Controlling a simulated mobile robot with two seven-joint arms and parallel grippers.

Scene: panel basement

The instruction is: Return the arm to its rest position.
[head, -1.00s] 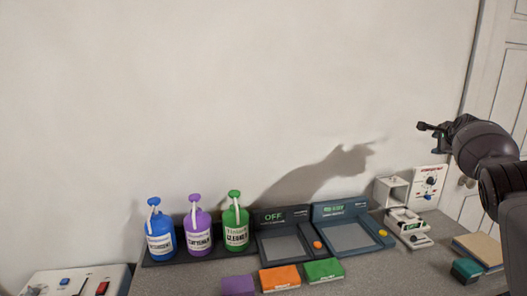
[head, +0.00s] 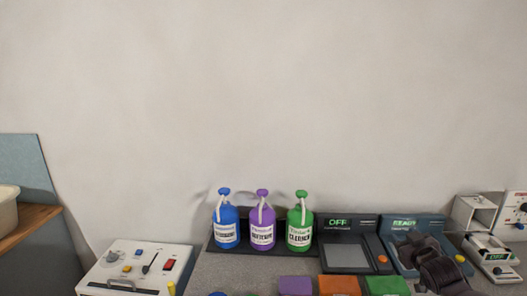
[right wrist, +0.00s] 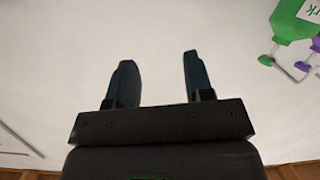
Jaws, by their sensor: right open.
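My right arm shows at the lower right of the head view, with its dark gripper (head: 418,246) in front of the right-hand device marked READY (head: 404,224) and hiding part of it. In the right wrist view the two dark fingers of the gripper (right wrist: 158,62) stand well apart with nothing between them. Behind them is pale wall. A green bottle (right wrist: 292,22) and part of a purple one show upside down at that view's upper right, apart from the fingers. My left gripper is not in view.
Blue (head: 226,228), purple (head: 262,229) and green pump bottles stand in a dark tray (head: 285,250) by the wall. A device marked OFF (head: 347,256) is beside them. A white control box (head: 138,267) is at left. Coloured blocks line the front, including an orange one (head: 338,285).

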